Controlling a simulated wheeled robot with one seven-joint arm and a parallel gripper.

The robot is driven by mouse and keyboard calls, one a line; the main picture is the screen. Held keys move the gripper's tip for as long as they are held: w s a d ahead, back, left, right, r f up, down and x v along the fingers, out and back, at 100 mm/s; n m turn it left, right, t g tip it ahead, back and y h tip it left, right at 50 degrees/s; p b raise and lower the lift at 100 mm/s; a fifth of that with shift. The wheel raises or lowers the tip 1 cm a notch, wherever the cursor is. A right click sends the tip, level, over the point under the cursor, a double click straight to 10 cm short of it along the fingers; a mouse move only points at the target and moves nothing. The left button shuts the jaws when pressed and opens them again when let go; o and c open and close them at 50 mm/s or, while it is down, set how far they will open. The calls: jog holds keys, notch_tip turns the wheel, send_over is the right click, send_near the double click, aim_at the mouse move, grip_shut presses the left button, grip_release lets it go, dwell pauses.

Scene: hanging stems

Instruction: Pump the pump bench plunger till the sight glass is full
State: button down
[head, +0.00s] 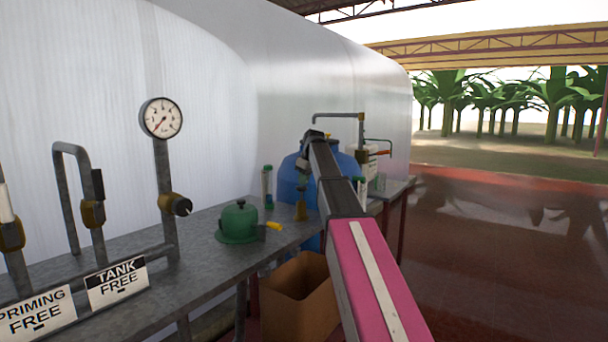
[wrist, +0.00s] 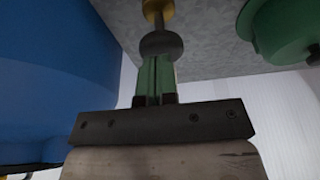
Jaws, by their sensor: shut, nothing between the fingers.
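The plunger shows in the head view as a dark round knob on a brass body (head: 301,211) standing on the grey pump bench (head: 205,258). In the wrist view its knob (wrist: 160,45) sits right at my fingertips, with the brass part behind it. My gripper (wrist: 154,72) is shut and empty, its green fingers pointing at the knob; I cannot tell whether they touch it. A clear upright tube with green ends (head: 267,187) stands left of the plunger and looks like the sight glass; its level is too small to read. Another such tube (head: 361,190) stands right, partly behind my arm.
A green lidded pot (head: 239,221) with a yellow handle stands left of the plunger. A blue tank (head: 290,180) is close behind. A dial gauge (head: 162,118) and valve pipes rise at left. A brown open box (head: 300,300) sits below the bench. The floor at right is clear.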

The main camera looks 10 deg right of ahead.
aim_at(303, 187)
jog(key=shift+f, duration=0.2)
jog(key=shift+f, duration=1.9)
jog(key=shift+r, duration=0.1)
notch_tip(303, 187, up, 4)
jog(key=shift+w+f, duration=0.1)
jog(key=shift+f, duration=0.1)
jog(key=v, duration=1)
jog(key=shift+r, duration=0.2)
notch_tip(303, 187, up, 4)
jog(key=shift+a+f, duration=0.1)
